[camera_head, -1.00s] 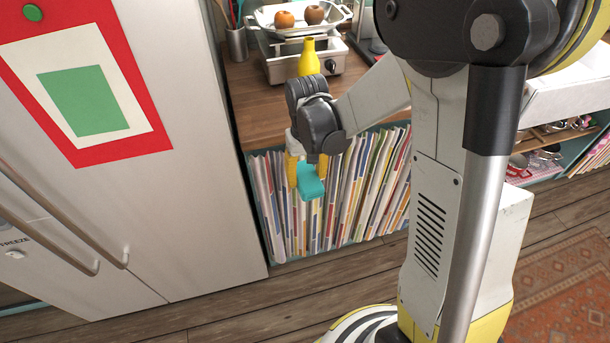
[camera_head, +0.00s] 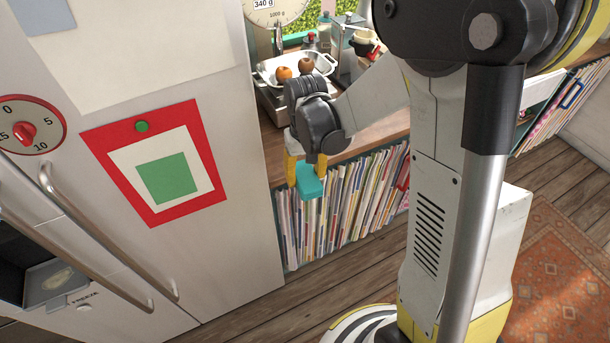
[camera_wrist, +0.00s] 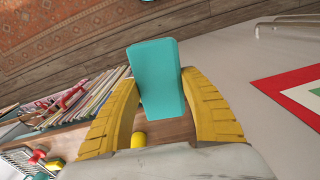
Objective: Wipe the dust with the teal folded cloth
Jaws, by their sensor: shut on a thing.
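In the wrist view the cloth (camera_wrist: 158,78) shows as a teal block, with a yellow finger of my gripper (camera_wrist: 158,105) on each side. My gripper is shut on the cloth and holds it in the air, apart from any surface. I cannot make out dust in either view.
A fridge (camera_head: 230,240) with long handles fills the left. Behind my gripper, a wooden counter (camera_head: 272,150) bears a tray (camera_head: 325,62) with two round fruits. Wooden floor and a patterned rug (camera_head: 560,270) lie at right.

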